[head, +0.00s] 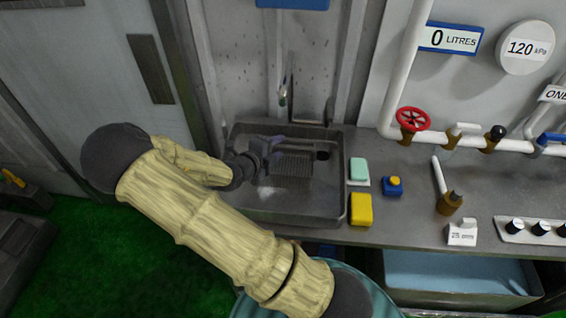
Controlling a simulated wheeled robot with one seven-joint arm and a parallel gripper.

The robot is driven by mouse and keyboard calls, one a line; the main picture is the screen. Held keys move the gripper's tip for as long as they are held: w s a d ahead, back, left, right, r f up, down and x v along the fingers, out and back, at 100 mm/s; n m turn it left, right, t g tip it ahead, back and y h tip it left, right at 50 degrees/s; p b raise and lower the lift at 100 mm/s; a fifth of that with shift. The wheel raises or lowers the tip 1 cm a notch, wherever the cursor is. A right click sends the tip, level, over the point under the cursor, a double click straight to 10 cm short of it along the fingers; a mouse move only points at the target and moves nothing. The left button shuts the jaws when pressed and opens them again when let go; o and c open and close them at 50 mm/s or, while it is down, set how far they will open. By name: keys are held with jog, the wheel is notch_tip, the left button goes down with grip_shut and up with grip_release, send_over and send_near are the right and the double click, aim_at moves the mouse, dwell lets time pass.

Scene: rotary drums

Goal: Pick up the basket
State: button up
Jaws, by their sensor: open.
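A dark grey ribbed basket (293,165) sits in the metal sink (238,203), toward its back right. It is small in the view, and my gripper hides part of its left side. My gripper (276,150) reaches over the sink from the left, at the basket's left edge. Its jaws are open and nothing shows held between them. I cannot tell whether the fingers touch the basket or are on either side of its edge. A small black piece (322,156) shows right of the basket; I cannot tell whether it belongs to it.
A tap (283,95) hangs behind the sink. A green block (358,168), a yellow sponge (361,209) and a blue-and-yellow button (393,186) are on the counter to the right. A red valve wheel (413,119) and white pipes run along the wall.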

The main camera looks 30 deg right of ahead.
jog(key=p+x, duration=0.1)
jog(key=x, duration=0.1)
jog(key=p+x, duration=0.1)
jog(key=x, duration=0.2)
jog(key=shift+s+f, duration=0.15)
jog(key=shift+f, duration=0.25)
grip_shut()
